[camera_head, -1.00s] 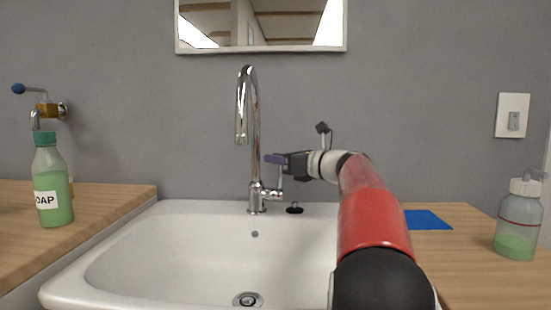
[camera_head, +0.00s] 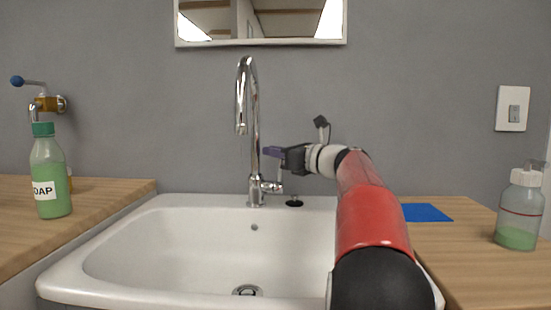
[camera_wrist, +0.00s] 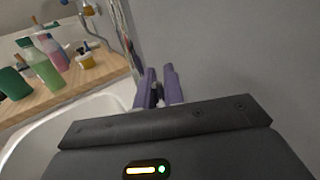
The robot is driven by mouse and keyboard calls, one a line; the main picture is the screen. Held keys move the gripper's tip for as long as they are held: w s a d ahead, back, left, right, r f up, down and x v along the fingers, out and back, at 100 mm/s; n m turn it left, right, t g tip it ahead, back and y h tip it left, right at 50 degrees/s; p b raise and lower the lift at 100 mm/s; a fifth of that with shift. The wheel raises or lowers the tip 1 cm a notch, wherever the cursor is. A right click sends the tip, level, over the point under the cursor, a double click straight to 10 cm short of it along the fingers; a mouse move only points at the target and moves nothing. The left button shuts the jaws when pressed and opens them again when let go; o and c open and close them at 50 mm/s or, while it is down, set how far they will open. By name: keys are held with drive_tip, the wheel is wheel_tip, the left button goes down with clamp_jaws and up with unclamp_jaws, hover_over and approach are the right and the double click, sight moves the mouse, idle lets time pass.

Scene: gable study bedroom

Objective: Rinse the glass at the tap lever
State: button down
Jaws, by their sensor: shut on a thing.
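The chrome tap (camera_head: 256,150) stands upright at the back of the white sink, its spout curving over the basin. Its small lever (camera_head: 280,180) rises from the right of the tap's base. My gripper (camera_head: 272,152) is at the top of this lever, right of the tap's column. In the wrist view, its two purple fingers (camera_wrist: 160,84) are close together, shut on the lever's upper end, which they mostly hide. No drinking glass can be made out in either view.
The sink (camera_head: 150,240) has an empty basin. A green soap bottle (camera_head: 50,175) stands on the left wooden counter, below a wall tap (camera_head: 46,104). On the right counter are a blue mat (camera_head: 426,212) and a bottle of green liquid (camera_head: 520,212). A black plug (camera_head: 294,201) sits behind the basin.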

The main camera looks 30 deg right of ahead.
drive_tip(key=shift+s+a, duration=0.15)
drive_tip(key=shift+s, duration=0.05)
drive_tip(key=c, duration=1.8)
unclamp_jaws()
drive_tip(key=shift+b+v, duration=0.35)
drive_tip(key=shift+v, duration=3.55)
